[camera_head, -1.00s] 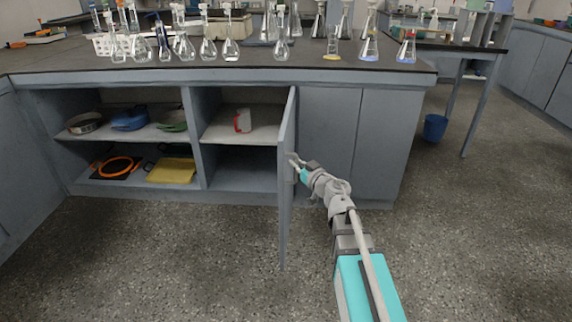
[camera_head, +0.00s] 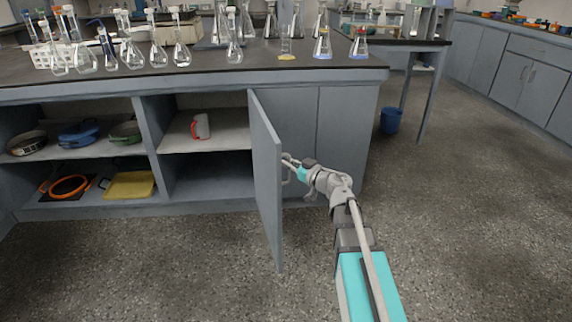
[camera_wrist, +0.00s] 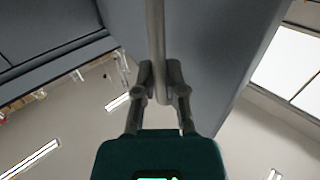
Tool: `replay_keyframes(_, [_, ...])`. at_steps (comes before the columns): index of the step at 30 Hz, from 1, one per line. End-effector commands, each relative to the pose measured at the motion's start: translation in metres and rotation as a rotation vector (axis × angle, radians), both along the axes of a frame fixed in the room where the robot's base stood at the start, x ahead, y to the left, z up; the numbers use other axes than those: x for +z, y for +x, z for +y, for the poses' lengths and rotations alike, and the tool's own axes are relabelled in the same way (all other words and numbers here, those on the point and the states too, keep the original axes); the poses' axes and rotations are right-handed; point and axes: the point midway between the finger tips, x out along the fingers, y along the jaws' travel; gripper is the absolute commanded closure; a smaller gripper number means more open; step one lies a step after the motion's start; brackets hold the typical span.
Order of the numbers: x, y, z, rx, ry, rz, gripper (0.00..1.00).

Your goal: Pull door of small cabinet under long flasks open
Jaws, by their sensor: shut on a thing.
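The grey cabinet door (camera_head: 266,175) stands swung out from the cabinet under the bench, in the head view. Beside it, my gripper (camera_head: 289,163) is at the handle on the door's right-hand face. In the wrist view the gripper's two fingers (camera_wrist: 162,84) are shut around the vertical bar handle (camera_wrist: 156,30), with the door panel (camera_wrist: 222,50) close behind. The opened compartment (camera_head: 212,176) shows a shelf with a white and red mug (camera_head: 201,127). Long flasks (camera_head: 159,50) stand in a row on the bench above.
Left of the opening, more shelves hold pans (camera_head: 78,134), an orange ring (camera_head: 70,186) and a yellow tray (camera_head: 130,185). A closed door (camera_head: 345,140) is at the right. A blue bin (camera_head: 391,120) stands beyond. The floor (camera_head: 190,270) in front is clear.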

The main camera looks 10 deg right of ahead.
Motion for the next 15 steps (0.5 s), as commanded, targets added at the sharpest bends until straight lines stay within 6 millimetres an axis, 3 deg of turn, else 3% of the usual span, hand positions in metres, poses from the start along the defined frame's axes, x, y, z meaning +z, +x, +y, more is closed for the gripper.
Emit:
replay_keyframes(5, [-0.0009,-0.003,0.0035,0.007,-0.003,0.0,1.0])
replay_keyframes(6, [-0.0009,-0.003,0.004,0.008,-0.003,0.0,0.8])
replay_keyframes(11, [-0.0007,-0.0022,0.0048,0.008,-0.002,0.001,0.51])
replay_keyframes(15, [-0.0005,-0.0015,0.0051,0.008,-0.001,0.0,0.5])
